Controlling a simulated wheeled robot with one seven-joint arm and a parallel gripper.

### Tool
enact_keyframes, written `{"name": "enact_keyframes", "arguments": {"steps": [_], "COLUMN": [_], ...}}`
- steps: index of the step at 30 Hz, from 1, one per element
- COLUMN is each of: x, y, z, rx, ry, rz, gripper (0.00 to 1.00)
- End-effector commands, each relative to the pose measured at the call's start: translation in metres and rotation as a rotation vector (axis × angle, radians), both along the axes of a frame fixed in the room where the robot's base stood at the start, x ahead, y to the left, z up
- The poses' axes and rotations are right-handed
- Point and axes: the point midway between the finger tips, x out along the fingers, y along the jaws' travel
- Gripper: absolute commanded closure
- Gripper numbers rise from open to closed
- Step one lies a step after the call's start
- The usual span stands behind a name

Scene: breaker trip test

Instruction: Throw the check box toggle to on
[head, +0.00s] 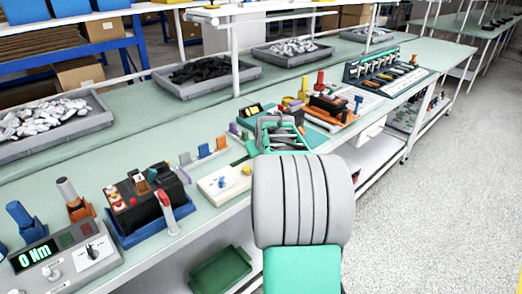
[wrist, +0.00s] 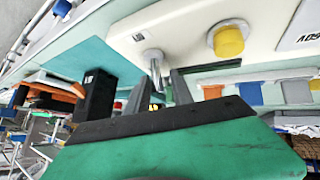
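The check box is a cream box (head: 214,188) with a yellow knob (head: 246,170) on the front part of the bench in the head view. In the wrist view the box (wrist: 185,25) fills the upper part, with the yellow knob (wrist: 228,41) and a bare metal toggle lever (wrist: 153,60). My gripper (wrist: 160,90) has its two dark fingers close to the lever, with a narrow gap between them. The lever appears in line with this gap; contact cannot be told. In the head view my gripper (head: 280,132) is beside the box's right end, and I cannot make out the lever.
A teal tray (head: 308,134) with tools stands right of the box. Several coloured pieces (head: 204,151) stand behind it. A blue tray with a black unit (head: 145,200) is on the left. Grey bins line the back of the bench. The aisle floor (head: 440,200) is clear.

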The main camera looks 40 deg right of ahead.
Motion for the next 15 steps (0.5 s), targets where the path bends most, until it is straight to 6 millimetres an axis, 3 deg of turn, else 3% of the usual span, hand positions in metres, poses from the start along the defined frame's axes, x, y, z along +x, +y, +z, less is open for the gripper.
{"name": "enact_keyframes", "arguments": {"steps": [10,15], "x": [-0.002,-0.016], "y": [-0.002,0.008], "z": [0.003,0.022], "rx": [-0.002,-0.005], "ry": [-0.002,-0.005], "rz": [-0.003,-0.003], "gripper": [0.65,0.65]}}
